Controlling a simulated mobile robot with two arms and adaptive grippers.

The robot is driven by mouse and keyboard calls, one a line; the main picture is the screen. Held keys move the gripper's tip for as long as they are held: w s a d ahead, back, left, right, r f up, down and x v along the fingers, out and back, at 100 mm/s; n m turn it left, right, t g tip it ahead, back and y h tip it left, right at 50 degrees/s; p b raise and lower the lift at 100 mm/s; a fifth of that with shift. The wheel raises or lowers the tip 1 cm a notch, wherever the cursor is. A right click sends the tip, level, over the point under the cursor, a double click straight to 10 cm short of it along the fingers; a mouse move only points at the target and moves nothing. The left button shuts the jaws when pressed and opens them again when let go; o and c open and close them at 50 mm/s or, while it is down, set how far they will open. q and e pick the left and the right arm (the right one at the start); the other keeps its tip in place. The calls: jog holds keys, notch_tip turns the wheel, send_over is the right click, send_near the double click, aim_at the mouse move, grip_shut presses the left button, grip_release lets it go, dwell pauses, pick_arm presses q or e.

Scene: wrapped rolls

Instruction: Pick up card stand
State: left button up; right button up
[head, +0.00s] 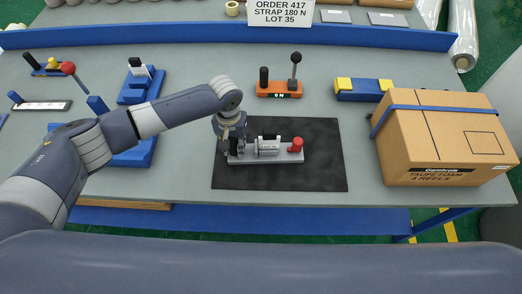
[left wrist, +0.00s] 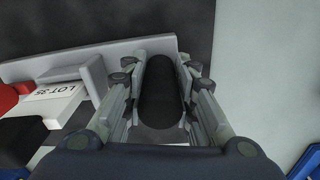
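The card stand (head: 285,157) is a long light grey base on a black mat (head: 325,175), with a black upright grip at its left end, a pale block in the middle and a red knob (head: 296,144) at the right. In the left wrist view, the card stand (left wrist: 95,67) bears a white card reading "LOT 35" (left wrist: 62,90). My left gripper (head: 233,147) points down at the left end. In the left wrist view, its fingers lie close along both sides of the black grip (left wrist: 160,92) and look shut on it. My right gripper is out of view.
A brown carton (head: 430,140) with a blue strap stands right of the mat. An orange lever base (head: 279,90) and a blue-and-yellow block (head: 362,90) are behind it. Blue fixtures (head: 138,88) stand at left. A white order sign (head: 281,12) stands at the back.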

aim_at(233, 139)
pick_arm(q)
grip_shut()
jog(key=shift+r, duration=0.1)
jog(key=shift+w+r+b, duration=0.1)
jog(key=shift+r+b, duration=0.3)
jog(key=shift+r, duration=0.35)
jog(key=shift+r+b, duration=0.4)
jog(key=shift+r, duration=0.5)
jog(key=s+d+r+b, duration=0.1)
jog(key=s+d+b, duration=0.1)
jog(key=s, duration=1.4)
jog(key=shift+d+r+b, duration=0.3)
jog(key=shift+d+b, duration=0.1)
jog(key=shift+d, duration=0.1)
jog(key=shift+w, duration=0.15)
jog(key=shift+w+a+p, duration=0.35)
jog(key=shift+w+a, duration=0.15)
jog(key=shift+w, duration=2.1)
jog(key=shift+w+a+p, duration=0.3)
jog(key=shift+w+a, duration=0.15)
jog(key=shift+w, duration=2.15)
jog(key=shift+w+a+p, duration=0.35)
jog(key=shift+w+a, duration=0.15)
jog(key=shift+w, duration=2.1)
